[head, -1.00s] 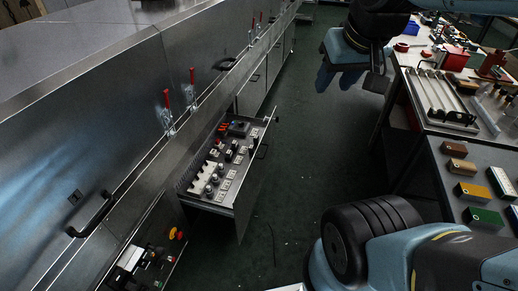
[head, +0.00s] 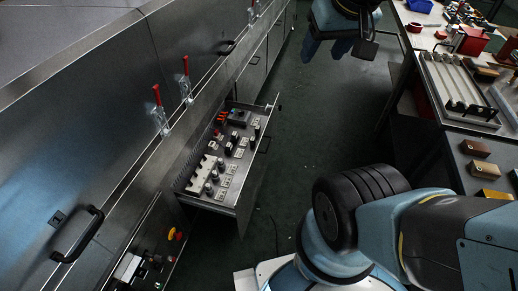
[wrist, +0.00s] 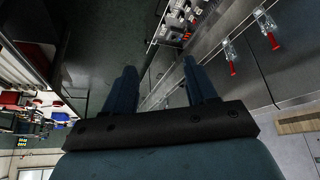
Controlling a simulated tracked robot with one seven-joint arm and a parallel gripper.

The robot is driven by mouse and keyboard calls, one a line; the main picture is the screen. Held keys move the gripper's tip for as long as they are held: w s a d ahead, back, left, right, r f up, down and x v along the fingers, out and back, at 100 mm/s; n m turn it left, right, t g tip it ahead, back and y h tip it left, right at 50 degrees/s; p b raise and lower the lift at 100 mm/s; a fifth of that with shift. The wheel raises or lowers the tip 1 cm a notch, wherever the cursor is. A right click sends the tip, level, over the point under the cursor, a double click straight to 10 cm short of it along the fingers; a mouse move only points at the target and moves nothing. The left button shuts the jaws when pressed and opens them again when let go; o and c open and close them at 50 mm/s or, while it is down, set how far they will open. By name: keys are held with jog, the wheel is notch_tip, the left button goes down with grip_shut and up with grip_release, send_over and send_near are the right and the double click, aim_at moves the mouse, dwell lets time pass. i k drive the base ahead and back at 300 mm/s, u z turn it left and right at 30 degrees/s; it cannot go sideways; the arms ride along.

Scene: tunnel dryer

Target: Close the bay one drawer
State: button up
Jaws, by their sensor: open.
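An open drawer (head: 207,192) sticks out from the long steel cabinet on the left in the head view. It holds rows of white, grey and black electrical parts. The drawer contents (wrist: 180,22) also show at the top of the wrist view. My gripper (head: 330,45) hangs over the aisle at the upper right of the drawer, apart from it. In the wrist view my gripper (wrist: 160,75) has its two blue fingers spread with nothing between them.
Red-handled toggle clamps (head: 185,80) stand along the cabinet ledge above the drawer. A workbench with a rack (head: 455,90) and coloured blocks (head: 480,170) lines the right. The dark floor between is clear.

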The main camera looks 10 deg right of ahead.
aim_at(238, 203)
jog(key=z, duration=1)
jog(key=k, duration=1.5)
jog(key=u, duration=0.7)
jog(key=i, duration=1)
jog(key=z, duration=0.1)
